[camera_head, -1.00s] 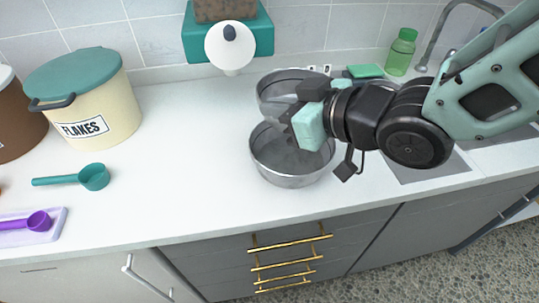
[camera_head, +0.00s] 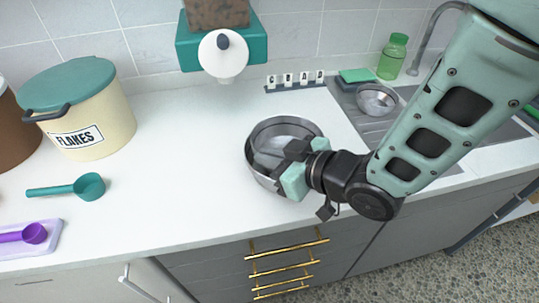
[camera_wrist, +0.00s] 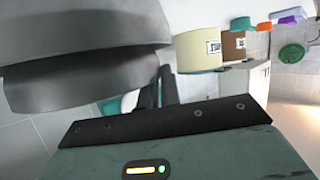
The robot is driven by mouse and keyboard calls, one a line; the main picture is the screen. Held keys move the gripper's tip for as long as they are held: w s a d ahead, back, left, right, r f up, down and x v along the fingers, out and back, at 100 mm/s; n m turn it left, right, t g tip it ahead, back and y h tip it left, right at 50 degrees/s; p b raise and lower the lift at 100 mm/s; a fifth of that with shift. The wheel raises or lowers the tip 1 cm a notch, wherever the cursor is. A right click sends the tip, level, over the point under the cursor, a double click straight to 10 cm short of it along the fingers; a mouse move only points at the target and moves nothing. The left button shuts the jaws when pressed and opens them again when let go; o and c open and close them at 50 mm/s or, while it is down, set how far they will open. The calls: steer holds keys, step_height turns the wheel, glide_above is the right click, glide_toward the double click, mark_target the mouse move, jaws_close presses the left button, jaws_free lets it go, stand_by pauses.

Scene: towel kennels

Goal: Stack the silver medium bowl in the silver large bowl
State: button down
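The silver large bowl (camera_head: 262,179) stands on the white counter in the middle of the head view. The silver medium bowl (camera_head: 268,150) appears inside it, its rim near the large bowl's rim; whether it rests on the bottom is hidden. My gripper (camera_head: 283,160) is at the right front side of the bowls, reaching over the rim. Its fingers are close together and appear shut on the medium bowl's wall, though the grip is partly hidden. In the wrist view, grey curved bowl walls (camera_wrist: 75,60) fill the upper left beside the fingers (camera_wrist: 158,92).
A small silver bowl (camera_head: 377,99) sits by the sink at right, near a green bottle (camera_head: 393,57) and sponge (camera_head: 357,76). Letter blocks (camera_head: 295,80) stand behind the bowls. A flakes canister (camera_head: 85,110) and teal scoop (camera_head: 70,187) are left. Counter left of the bowls is clear.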

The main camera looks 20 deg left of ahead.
steer(key=shift+f+b, duration=0.5)
steer(key=shift+b, duration=0.05)
steer(key=shift+f, duration=0.1)
steer(key=c, duration=1.6)
jaws_free()
steer(key=shift+r+p, duration=0.55)
steer(key=shift+r, duration=0.05)
steer(key=b+v, duration=0.1)
steer(key=v, duration=0.6)
steer(key=shift+d, duration=0.25)
